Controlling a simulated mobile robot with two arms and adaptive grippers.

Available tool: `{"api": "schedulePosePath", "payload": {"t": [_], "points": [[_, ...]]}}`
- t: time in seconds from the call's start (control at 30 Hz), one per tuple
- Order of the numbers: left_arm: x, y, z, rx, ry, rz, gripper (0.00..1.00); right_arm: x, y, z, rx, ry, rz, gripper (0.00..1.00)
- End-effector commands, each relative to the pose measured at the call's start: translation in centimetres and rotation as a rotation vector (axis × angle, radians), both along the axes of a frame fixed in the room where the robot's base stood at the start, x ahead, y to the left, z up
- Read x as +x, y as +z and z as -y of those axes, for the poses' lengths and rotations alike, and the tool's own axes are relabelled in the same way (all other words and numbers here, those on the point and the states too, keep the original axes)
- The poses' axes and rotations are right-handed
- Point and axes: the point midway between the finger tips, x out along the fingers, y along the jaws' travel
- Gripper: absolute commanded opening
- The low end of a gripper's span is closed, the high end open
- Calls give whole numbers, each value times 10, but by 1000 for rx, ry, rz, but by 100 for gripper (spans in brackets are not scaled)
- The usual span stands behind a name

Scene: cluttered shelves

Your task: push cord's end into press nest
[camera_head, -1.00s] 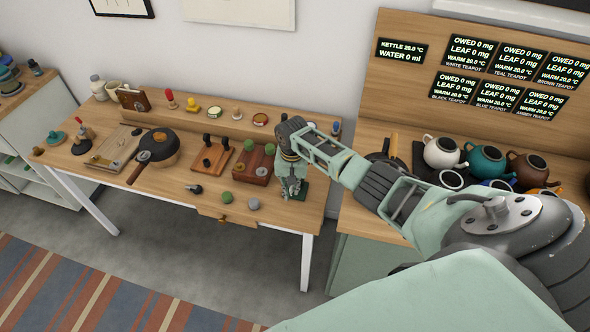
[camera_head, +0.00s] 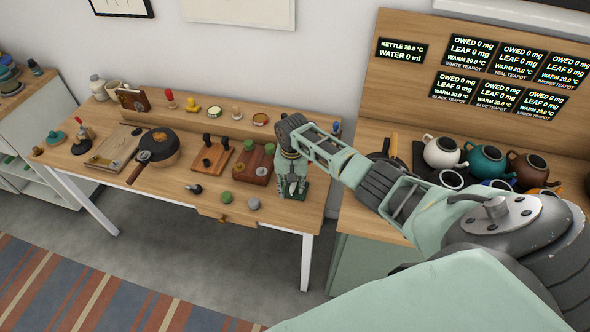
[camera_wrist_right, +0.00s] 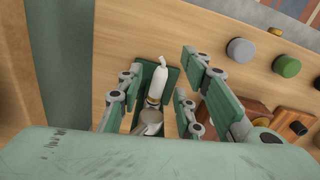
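My right gripper (camera_head: 292,188) points down over a small dark green base (camera_head: 302,193) at the table's right front. In the right wrist view my gripper (camera_wrist_right: 168,80) is open, its green fingers on either side of a white, rounded piece (camera_wrist_right: 157,83) with a gold band. This piece stands on the dark green base (camera_wrist_right: 174,78), with a grey metal part (camera_wrist_right: 150,122) beside it. A gap shows between the piece and the right-hand finger. I cannot tell whether the base is the press nest. No cord or cord's end can be made out. My left gripper is not in view.
A reddish-brown block (camera_head: 252,166) and green (camera_head: 226,197) and grey (camera_head: 253,203) knobs lie left of my gripper. A pan (camera_head: 157,147) and boards stand further left. Several teapots (camera_head: 441,152) stand on the right counter. The table's front edge is close.

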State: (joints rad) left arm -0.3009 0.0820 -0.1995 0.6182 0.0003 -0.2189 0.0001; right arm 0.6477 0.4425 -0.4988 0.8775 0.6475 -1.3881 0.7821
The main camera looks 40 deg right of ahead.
Motion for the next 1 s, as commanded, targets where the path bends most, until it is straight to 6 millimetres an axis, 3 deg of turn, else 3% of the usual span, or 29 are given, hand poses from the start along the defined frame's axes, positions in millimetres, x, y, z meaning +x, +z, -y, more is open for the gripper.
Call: {"api": "schedulePosePath", "payload": {"t": [0.4, 0.53, 0.83, 1.0], "points": [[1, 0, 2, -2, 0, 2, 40, 1, 82, 1, -3, 0, 4, 33], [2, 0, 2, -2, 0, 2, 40, 0, 100, 1, -1, 0, 3, 33], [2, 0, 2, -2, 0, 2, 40, 0, 113, 2, -1, -1, 1, 33], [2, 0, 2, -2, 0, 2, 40, -13, 97, -15, -1, 70, 2, 33]]}}
